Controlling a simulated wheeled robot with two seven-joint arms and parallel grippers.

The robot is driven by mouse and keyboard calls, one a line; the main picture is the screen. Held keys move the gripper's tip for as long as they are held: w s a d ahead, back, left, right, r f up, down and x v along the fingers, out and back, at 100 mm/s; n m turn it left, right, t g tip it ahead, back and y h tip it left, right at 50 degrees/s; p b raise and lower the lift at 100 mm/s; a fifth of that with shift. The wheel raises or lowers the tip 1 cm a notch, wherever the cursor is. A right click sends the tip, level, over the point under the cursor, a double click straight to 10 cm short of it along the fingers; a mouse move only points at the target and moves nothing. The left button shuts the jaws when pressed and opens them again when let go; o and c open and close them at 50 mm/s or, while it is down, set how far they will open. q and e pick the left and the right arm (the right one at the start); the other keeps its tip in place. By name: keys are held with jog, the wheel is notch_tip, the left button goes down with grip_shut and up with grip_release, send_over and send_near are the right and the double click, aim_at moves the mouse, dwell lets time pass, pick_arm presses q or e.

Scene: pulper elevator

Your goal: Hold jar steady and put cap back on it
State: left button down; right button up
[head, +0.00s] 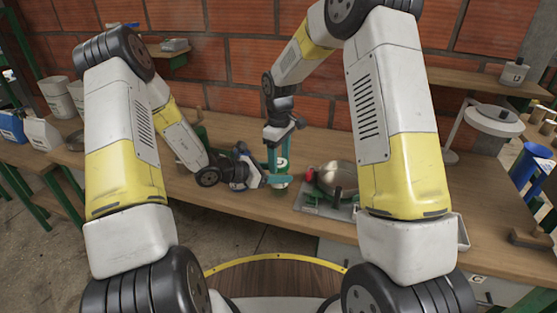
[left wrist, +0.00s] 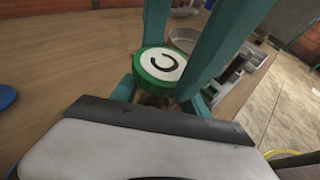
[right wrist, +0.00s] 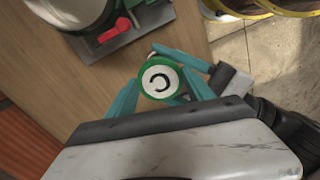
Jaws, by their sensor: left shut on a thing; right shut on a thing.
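The cap (right wrist: 158,78) is round and green, with a white top marked with a dark C. It also shows in the left wrist view (left wrist: 161,66). The jar (left wrist: 155,98) is right below the cap, mostly hidden by it and by the fingers. I cannot tell whether the cap is seated or just above the rim. My left gripper (head: 279,180) comes in low from the left and is shut around the jar. My right gripper (head: 278,155) reaches down from above, its teal fingers shut on the cap's sides.
A metal bowl-like device with a red knob (head: 335,178) stands on a grey base close to the right of the jar. A white lamp-like stand (head: 493,120) is farther right. The wooden bench (head: 240,203) is clear in front of the jar. A brick wall runs behind.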

jog(key=shift+s, duration=0.25)
jog(key=shift+w+a+r, duration=0.15)
jog(key=shift+r, duration=0.2)
dwell(0.6)
